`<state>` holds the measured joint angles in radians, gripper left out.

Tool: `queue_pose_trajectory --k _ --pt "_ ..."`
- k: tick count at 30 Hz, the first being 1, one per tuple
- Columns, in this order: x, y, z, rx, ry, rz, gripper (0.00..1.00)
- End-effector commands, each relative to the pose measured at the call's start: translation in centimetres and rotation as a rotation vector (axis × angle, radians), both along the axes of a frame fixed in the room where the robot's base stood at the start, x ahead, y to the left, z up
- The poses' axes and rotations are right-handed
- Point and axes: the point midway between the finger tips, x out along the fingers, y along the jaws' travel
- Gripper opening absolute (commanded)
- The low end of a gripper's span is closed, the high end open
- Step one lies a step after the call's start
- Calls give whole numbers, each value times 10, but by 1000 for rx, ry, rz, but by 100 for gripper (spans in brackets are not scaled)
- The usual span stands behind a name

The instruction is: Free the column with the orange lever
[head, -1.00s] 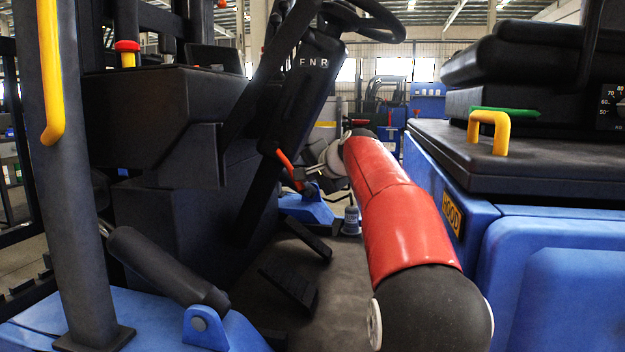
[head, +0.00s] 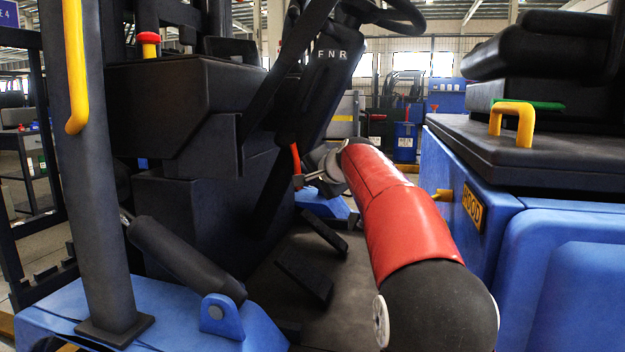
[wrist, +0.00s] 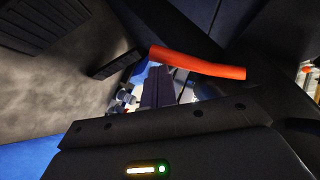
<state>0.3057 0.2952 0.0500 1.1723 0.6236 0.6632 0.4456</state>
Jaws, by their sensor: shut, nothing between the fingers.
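The orange lever (head: 296,160) hangs steeply below the black steering column (head: 318,90), which bears the letters F N R and leans under the steering wheel (head: 385,12). My gripper (head: 304,181) is at the lever's lower end, at the tip of my red arm. Its fingers are shut with nothing between them. In the wrist view the lever (wrist: 197,63) crosses just past the dark fingertips (wrist: 156,72). Its left end appears close to them; I cannot tell whether they touch. The lever's pivot is hidden in the head view.
A black box with a red knob (head: 149,38) stands left of the column. Pedals (head: 305,276) rise from the floor. A yellow handle (head: 512,122) sits on the black cover at right, above the blue HOOD side. A thick grey post (head: 90,200) stands at left.

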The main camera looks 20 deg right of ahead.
Motion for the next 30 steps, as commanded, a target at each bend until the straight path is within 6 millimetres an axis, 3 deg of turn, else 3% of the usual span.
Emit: queue_pose_trajectory --k 13,24,30 --pt "-3 2 -1 3 6 6 0" --pt "-57 -9 25 1 0 -1 0" --pt "-70 -11 31 1 -1 0 0"
